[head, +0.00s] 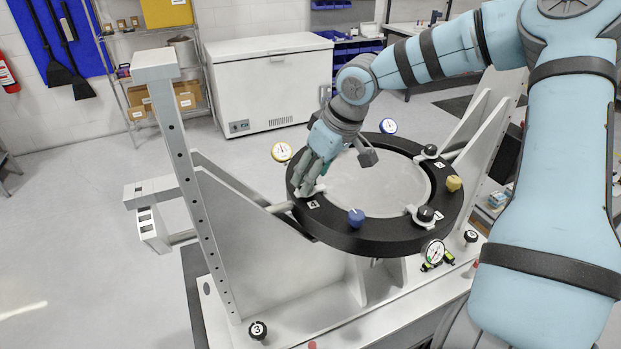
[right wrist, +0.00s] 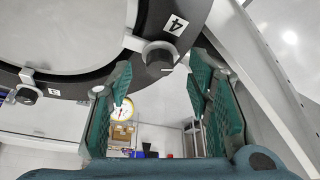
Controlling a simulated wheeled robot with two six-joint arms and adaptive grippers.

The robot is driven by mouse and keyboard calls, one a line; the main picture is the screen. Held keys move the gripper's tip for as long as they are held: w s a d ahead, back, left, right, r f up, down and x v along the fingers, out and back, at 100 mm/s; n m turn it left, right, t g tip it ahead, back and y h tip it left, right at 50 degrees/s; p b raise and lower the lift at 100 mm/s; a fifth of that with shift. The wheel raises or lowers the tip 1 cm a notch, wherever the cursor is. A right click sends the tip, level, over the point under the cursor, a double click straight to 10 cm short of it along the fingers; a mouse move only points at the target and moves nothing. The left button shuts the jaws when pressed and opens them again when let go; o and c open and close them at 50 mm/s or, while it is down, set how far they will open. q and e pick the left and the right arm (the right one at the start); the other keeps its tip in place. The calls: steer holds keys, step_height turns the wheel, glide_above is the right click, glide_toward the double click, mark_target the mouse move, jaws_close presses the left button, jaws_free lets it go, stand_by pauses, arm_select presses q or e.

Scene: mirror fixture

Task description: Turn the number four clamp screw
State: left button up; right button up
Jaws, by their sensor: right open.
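The number four clamp screw (right wrist: 159,56) is a dark round knob on a pale clamp at the black ring's edge, beside the white "4" label (right wrist: 174,25). In the head view the label (head: 313,204) shows on the near left of the black ring (head: 380,240), while my gripper covers the screw. My right gripper (head: 310,187) is open at the ring's left edge. In the right wrist view its green-padded fingers (right wrist: 161,72) stand apart on either side of the screw, with visible gaps; I cannot tell how deep the screw sits between them. My left gripper is out of view.
Other dark clamp knobs (head: 425,213) (head: 430,151) sit on the ring, with a blue knob (head: 356,217) and a yellow knob (head: 453,183). Dial gauges (head: 281,151) (head: 434,250) stand around it. A tall grey upright (head: 185,170) rises at the left.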

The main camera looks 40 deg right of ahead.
steer(key=shift+w+f, duration=1.2)
steer(key=shift+w+a+f, duration=0.1)
steer(key=shift+s, duration=0.5)
steer(key=shift+s+r, duration=0.2)
steer(key=shift+r, duration=0.05)
steer(key=shift+c, duration=0.9)
steer(key=shift+s, duration=0.1)
steer(key=c, duration=0.3)
jaws_close()
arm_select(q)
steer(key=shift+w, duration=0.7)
